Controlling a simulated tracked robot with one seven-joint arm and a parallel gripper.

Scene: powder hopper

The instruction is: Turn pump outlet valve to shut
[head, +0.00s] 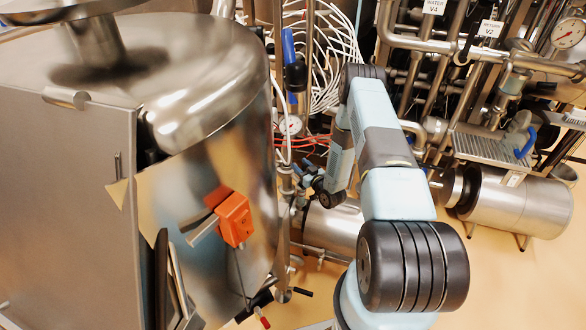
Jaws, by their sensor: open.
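My arm reaches away from the camera, bends at the top and comes down beside the steel tank. My gripper (307,181) is small and far off at the arm's end, among the pipes just right of the tank. It is open, but its fingertips are hard to make out against the pipework. I cannot tell which fitting is the pump outlet valve, or whether the gripper touches anything. A valve with an upright blue handle (288,46) stands behind the tank. A black lever (302,291) and a red-tipped lever (264,322) show low down by the tank.
The large steel tank (215,90) with an orange box (235,219) fills the left. A steel cylinder (520,204) stands at right, below pipes labelled V4 (434,6) and V2 (490,28). A gauge (290,126) and white hoses crowd the middle. Open floor (510,285) lies at lower right.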

